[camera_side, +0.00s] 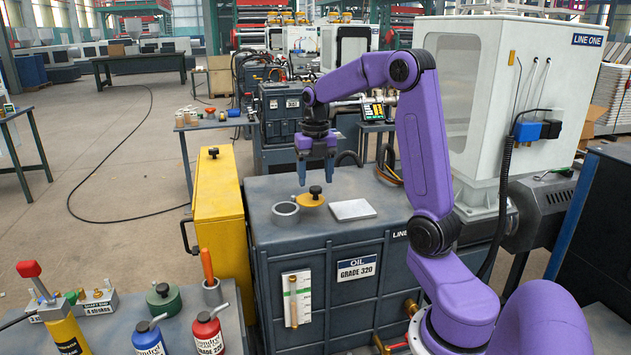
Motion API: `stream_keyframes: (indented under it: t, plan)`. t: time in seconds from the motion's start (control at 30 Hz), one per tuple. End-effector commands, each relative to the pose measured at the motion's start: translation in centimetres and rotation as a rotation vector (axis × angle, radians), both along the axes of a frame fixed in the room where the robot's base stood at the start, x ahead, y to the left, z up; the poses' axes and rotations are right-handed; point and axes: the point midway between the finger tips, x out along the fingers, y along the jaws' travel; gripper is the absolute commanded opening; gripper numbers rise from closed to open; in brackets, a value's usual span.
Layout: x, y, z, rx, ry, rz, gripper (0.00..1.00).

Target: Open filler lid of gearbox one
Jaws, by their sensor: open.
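Gearbox one (284,258) is the dark grey box in the middle, with an "OIL GRADE 320" label and a partly hidden "LINE" label on its front. A grey ring (285,213) is just to the left of the lid, nearer the front edge. My gripper (316,182) points down directly over the lid, open and empty. Its fingertips are to either side of the knob, at about its height or just above; whether they touch anything cannot be told.
A pale square plate (352,209) lies on the gearbox top, right of the lid. A yellow cabinet (221,215) stands at left. A white machine housing (510,90) stands at right.

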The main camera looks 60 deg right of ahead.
Motion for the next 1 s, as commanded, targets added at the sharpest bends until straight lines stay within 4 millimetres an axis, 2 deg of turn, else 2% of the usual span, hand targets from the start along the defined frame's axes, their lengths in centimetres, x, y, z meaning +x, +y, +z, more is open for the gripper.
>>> stream_keyframes:
  t: [0.5,1.0]
  plan:
    - [0.0,0.0,4.3,-0.001,-0.001,0.0,0.64]
    - [0.0,0.0,5.1,-0.001,-0.001,0.001,0.64]
